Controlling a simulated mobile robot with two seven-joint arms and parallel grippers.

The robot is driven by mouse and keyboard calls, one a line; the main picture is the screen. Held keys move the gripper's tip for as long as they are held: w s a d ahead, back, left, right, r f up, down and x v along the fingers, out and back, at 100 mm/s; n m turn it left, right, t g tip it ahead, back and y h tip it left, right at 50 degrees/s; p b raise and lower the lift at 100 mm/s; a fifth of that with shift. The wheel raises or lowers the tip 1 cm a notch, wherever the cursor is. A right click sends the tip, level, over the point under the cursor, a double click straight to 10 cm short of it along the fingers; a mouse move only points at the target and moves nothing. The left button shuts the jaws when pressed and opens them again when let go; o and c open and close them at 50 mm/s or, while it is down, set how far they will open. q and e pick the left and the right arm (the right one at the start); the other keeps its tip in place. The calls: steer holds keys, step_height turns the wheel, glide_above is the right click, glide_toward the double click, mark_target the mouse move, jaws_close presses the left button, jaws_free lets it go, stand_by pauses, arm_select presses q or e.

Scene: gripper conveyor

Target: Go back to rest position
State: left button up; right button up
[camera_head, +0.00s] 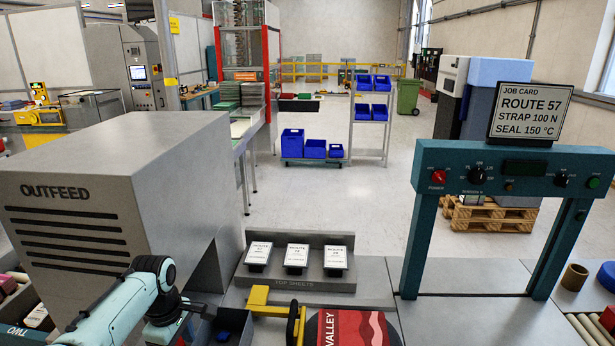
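My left arm (118,314) comes in at the lower left, in front of the outfeed housing. It bends at a dark joint and runs down to the bottom edge. No fingertips of my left gripper show; its end is below the frame. My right arm and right gripper are not in view.
The grey outfeed housing (165,165) stands close at left. A yellow-handled item (258,300) and a red valley package (347,328) are at the bottom. A teal control frame (415,240) with a job card (530,111) stands right.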

arm_select(q)
steer(key=s+d+f+m+h, duration=0.1)
steer(key=d+f+m, duration=0.1)
steer(key=f, duration=0.7)
steer(key=s+d+f+m+g, duration=0.1)
steer(key=s+d+f+m, duration=0.1)
steer(key=f, duration=0.8)
steer(key=s+d+f+m+h, duration=0.1)
steer(key=d+f+m, duration=0.15)
steer(key=f, duration=0.65)
steer(key=s+d+f+m, duration=0.1)
steer(key=s+d+f, duration=0.1)
steer(key=s+f, duration=0.2)
steer(key=s+d+f+m+h, duration=0.1)
steer(key=s+f, duration=0.4)
steer(key=s, duration=0.6)
steer(key=s+d+f+m, duration=0.3)
steer(key=s+d+f, duration=0.1)
steer(key=s, duration=0.4)
steer(key=shift+s+d+f+h, duration=0.25)
steer(key=shift+d+f+h, duration=0.15)
steer(key=shift+d, duration=0.2)
steer(key=shift+m, duration=0.25)
